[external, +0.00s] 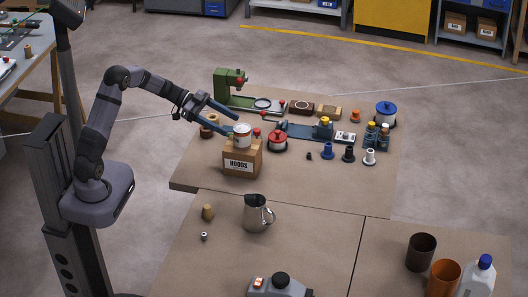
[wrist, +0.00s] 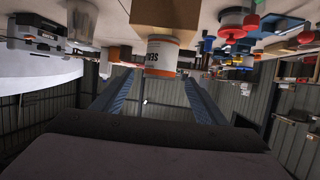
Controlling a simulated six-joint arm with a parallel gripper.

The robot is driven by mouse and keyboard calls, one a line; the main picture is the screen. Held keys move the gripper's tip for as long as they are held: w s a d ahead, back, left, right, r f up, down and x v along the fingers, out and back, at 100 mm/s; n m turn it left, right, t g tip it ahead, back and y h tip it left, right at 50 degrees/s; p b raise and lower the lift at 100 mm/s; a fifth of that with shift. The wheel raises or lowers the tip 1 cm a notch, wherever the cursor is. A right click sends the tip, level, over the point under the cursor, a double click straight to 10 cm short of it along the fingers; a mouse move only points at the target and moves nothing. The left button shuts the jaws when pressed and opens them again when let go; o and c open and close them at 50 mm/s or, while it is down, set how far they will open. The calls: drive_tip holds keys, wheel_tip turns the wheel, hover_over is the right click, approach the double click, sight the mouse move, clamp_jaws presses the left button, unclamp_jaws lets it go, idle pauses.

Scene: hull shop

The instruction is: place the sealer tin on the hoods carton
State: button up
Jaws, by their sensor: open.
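The sealer tin (external: 242,136), white with an orange band, stands upright on top of the brown hoods carton (external: 242,160) in the external view. My gripper (external: 232,120) is open, its two blue fingers reaching from the left toward the tin. In the wrist view, which is upside down, the tin (wrist: 169,57) rests against the carton (wrist: 166,12) and sits beyond and between the spread fingertips (wrist: 157,78). I see no finger touching the tin. The far side of the tin is hidden.
A red-lidded spool (external: 277,141) stands close right of the carton. A green press (external: 230,88) is behind. A metal jug (external: 257,214) stands in front. Several small fittings stand to the right. The board is clear right of the carton's front.

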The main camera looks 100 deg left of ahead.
drive_tip(key=shift+b+v, duration=0.45)
drive_tip(key=shift+v, duration=2)
drive_tip(key=shift+d, duration=0.1)
drive_tip(key=w+d+f+g+h+p, duration=0.2)
drive_tip(key=d+g, duration=0.2)
drive_tip(key=d, duration=0.7)
drive_tip(key=w+d+f+g+h+p, duration=0.2)
drive_tip(key=w+d+g, duration=0.1)
drive_tip(key=d, duration=0.8)
drive_tip(key=s+d+g+y+p, duration=0.2)
drive_tip(key=s+d, duration=0.4)
drive_tip(key=d, duration=0.3)
drive_tip(key=s+d+f+n+g+y+p, duration=0.1)
drive_tip(key=s+d+g+y+p, duration=0.2)
drive_tip(key=s+d, duration=0.4)
drive_tip(key=shift+d+f+n+g+y, duration=0.3)
drive_tip(key=shift+d+g+y, duration=0.2)
drive_tip(key=shift+d+g, duration=0.6)
